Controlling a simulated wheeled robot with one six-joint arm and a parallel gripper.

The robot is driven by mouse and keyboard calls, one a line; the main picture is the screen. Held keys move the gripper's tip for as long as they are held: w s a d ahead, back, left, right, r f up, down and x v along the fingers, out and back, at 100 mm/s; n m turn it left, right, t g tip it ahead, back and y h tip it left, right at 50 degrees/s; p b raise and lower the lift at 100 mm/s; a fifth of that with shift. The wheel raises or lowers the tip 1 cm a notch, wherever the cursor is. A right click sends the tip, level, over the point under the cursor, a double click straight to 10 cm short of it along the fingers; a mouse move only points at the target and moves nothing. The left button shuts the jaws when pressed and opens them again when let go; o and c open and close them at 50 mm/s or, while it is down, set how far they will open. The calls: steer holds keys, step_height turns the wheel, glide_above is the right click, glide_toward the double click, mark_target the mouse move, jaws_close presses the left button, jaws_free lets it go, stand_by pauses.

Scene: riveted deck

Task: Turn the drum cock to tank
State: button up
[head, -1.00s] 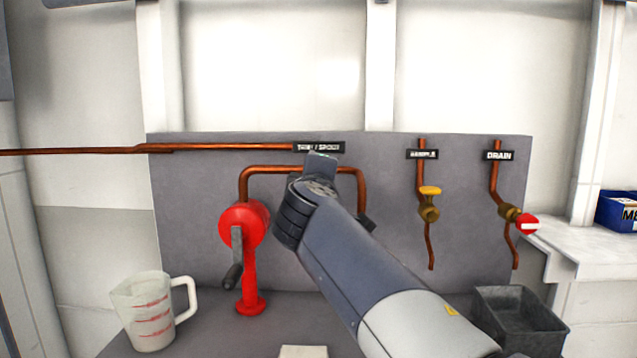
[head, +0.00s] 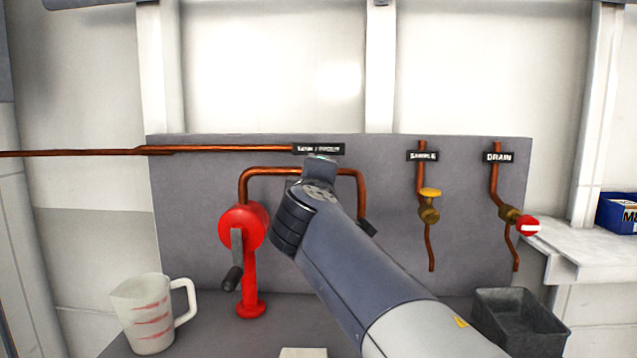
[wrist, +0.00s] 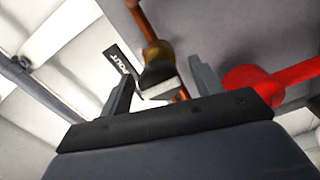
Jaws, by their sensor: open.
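The drum cock (wrist: 157,55) shows in the wrist view as a brass body on a copper pipe, with a pale grey end towards me. A black label (wrist: 121,60) ending in "OUT" is beside it; in the head view this tank/spout label (head: 318,149) sits above my arm. My gripper (wrist: 160,72) is open, with one finger on each side of the cock's pale end. I cannot tell whether either finger touches it. In the head view my arm hides the cock and the gripper. The handle's pointing direction is not clear.
A red hand pump (head: 242,228) with a grey crank stands left of my arm. A measuring jug (head: 150,312) is at the lower left. The yellow sample cock (head: 430,205), red drain cock (head: 527,226) and dark tray (head: 518,322) are to the right.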

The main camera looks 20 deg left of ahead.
steer(key=v, duration=0.9)
steer(key=shift+s+b, duration=0.25)
steer(key=shift+b, duration=0.2)
steer(key=shift+w, duration=0.1)
steer(key=p+x, duration=0.1)
steer(key=x, duration=0.9)
steer(key=shift+w, duration=0.4)
steer(key=shift+s, duration=0.1)
